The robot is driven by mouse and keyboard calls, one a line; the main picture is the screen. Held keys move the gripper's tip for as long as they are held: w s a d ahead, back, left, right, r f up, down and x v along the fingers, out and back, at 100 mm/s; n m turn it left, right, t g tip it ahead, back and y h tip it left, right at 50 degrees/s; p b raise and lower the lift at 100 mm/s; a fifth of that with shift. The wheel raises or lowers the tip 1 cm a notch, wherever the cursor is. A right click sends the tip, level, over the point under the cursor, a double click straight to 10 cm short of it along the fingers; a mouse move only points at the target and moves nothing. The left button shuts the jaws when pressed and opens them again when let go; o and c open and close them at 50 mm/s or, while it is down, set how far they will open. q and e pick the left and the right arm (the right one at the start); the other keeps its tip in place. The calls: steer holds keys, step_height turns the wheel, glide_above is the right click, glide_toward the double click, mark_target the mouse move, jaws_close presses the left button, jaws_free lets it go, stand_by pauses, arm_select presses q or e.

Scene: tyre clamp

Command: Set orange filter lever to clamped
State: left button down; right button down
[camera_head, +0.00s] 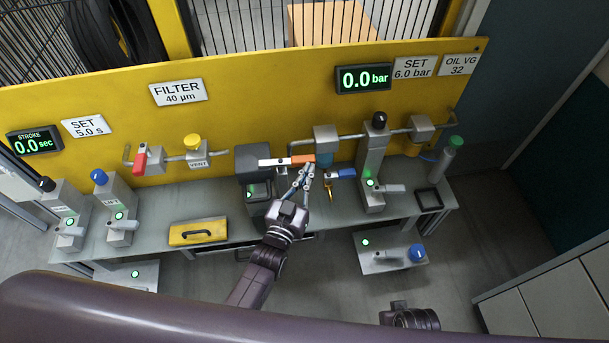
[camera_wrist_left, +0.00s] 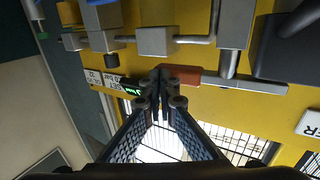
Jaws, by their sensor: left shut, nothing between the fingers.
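The orange lever (camera_head: 302,159) lies roughly level on the yellow panel, its grey-white arm reaching right from a dark grey block (camera_head: 252,160). In the left wrist view the orange grip (camera_wrist_left: 188,75) shows just right of the fingertips. My left gripper (camera_head: 308,168) is shut and empty, with its fingertips at the orange grip, seemingly touching or very close; I cannot tell which. The fingertips (camera_wrist_left: 162,78) hide part of the grip's end. A dark part of my right arm shows at the lower right of the head view; its fingers are hidden.
A blue lever (camera_head: 342,174) and a brass fitting (camera_head: 329,187) sit close right of the gripper. A grey upright unit (camera_head: 372,165) stands beyond them. A red lever (camera_head: 140,160), a yellow vent knob (camera_head: 193,142) and a yellow case (camera_head: 197,232) are to the left.

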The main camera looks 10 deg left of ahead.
arm_select(q)
steer(key=shift+w+d, duration=0.1)
steer(key=shift+w, duration=0.2)
stand_by(0.4)
steer(key=shift+s, duration=0.1)
arm_select(e)
steer(key=shift+r, duration=0.1)
